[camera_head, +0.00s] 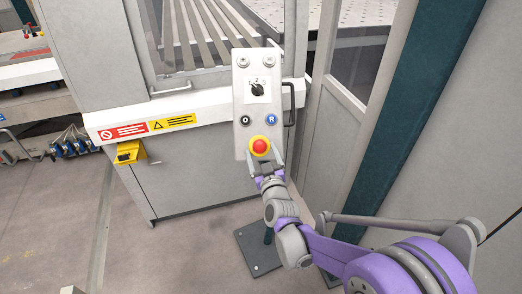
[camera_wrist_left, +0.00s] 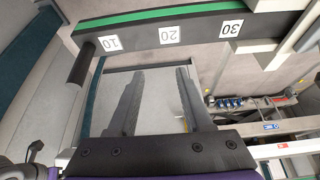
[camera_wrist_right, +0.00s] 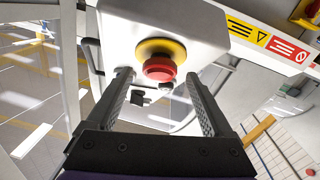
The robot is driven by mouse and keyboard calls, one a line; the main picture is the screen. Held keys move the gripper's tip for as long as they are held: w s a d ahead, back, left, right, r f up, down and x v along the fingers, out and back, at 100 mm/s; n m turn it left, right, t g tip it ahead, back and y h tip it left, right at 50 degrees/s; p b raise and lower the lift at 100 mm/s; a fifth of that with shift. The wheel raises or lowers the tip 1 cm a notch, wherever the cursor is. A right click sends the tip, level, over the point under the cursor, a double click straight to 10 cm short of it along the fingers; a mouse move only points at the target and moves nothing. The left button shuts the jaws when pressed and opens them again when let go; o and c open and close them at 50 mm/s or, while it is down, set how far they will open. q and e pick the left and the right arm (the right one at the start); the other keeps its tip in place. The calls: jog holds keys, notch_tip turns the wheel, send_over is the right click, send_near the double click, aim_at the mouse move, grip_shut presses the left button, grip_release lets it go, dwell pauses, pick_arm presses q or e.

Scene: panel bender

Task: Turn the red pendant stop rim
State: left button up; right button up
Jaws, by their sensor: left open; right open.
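The red pendant stop (camera_head: 260,146) is a red button on a yellow collar at the bottom of the grey pendant panel (camera_head: 246,106). My right gripper (camera_head: 265,162) is at the stop from below. In the right wrist view the red stop (camera_wrist_right: 160,67) shows ahead, between and just beyond the tips of the open fingers (camera_wrist_right: 158,78); I cannot tell whether they touch its rim. Nothing is held between them. My left gripper (camera_wrist_left: 158,75) is open and empty in the left wrist view, away from the pendant; it does not show in the head view.
The pendant also carries a selector knob (camera_head: 257,89), a black button (camera_head: 245,120) and a blue button (camera_head: 271,119). A side handle (camera_head: 291,103) sticks out on its right. A yellow box (camera_head: 129,152) is on the machine front. A numbered bar (camera_wrist_left: 170,35) lies beyond my left fingers.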

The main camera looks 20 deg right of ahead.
jog(key=shift+w, duration=0.5)
grip_shut()
